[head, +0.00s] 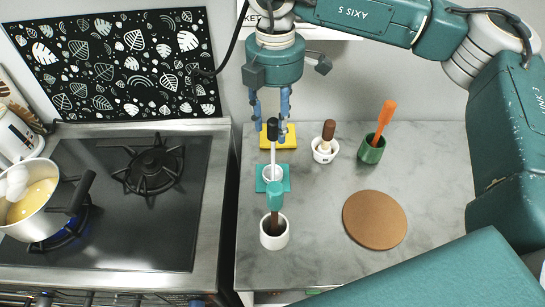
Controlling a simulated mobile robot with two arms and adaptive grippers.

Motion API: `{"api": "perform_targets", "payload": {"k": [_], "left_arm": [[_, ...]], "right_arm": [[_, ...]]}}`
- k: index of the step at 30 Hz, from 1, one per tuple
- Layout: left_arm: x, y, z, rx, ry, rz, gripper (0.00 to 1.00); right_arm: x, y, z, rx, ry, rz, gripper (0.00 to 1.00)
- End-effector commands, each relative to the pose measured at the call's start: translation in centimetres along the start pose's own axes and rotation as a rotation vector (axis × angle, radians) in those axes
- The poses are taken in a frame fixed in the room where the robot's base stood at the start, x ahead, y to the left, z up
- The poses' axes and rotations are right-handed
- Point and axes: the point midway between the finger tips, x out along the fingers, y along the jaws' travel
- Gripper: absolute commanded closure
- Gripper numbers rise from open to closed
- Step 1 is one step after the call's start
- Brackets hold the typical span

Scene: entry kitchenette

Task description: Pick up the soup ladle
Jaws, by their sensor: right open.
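A utensil with a black handle end and pale shaft (272,155), probably the soup ladle, stands upright in a small white cup on a teal square (284,184). Its lower end is hidden, so I cannot confirm what it is. My right gripper (271,120) points down from above, open, with its blue fingers apart on either side of the black handle end. I cannot tell whether they touch it. My left gripper is not in view.
A white cup (273,240) with a teal-and-brown utensil stands in front. A yellow square (291,135) lies behind. A pot (35,225) sits over a blue flame at left.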

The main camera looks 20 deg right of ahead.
Motion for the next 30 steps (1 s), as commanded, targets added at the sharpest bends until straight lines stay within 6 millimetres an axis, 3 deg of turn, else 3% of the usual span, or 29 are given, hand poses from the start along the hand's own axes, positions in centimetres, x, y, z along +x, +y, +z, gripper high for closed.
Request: {"api": "perform_targets", "payload": {"k": [6, 12, 18, 30], "left_arm": [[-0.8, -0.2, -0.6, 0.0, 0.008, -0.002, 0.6], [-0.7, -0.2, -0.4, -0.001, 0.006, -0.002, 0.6], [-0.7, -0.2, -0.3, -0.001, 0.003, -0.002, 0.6], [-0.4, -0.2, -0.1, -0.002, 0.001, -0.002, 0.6]], "right_arm": [[1.8, 0.1, 0.0, 0.0, 0.001, 0.0, 0.58], [1.9, 0.1, 0.0, 0.0, 0.001, 0.002, 0.58], [1.9, 0.1, 0.0, 0.0, 0.001, 0.002, 0.98], [1.3, 0.2, -0.1, 0.001, 0.002, 0.005, 1.0]]}}
